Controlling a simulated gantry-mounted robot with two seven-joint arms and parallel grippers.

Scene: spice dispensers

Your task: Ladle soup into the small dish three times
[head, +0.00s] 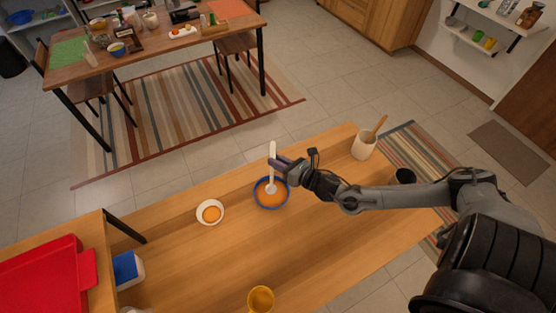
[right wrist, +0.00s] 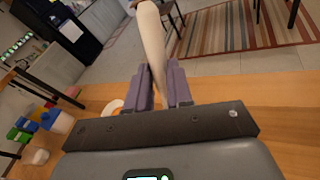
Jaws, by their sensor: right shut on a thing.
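A blue-rimmed bowl (head: 259,203) of orange soup stands on the wooden counter. A small white dish (head: 200,219) with some orange soup in it stands to its left. My right gripper (head: 275,163) is shut on the handle of a pale ladle (head: 272,152), held upright over the blue bowl. The ladle's head is down at the soup; how deep it sits I cannot tell. In the right wrist view the ladle handle (right wrist: 152,40) rises between the two purple fingers (right wrist: 160,85). There the small dish shows only in part behind the fingers. My left gripper is not in view.
A yellow cup (head: 260,298) stands at the front. A blue and white container (head: 127,268) and a red board (head: 50,275) are at left.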

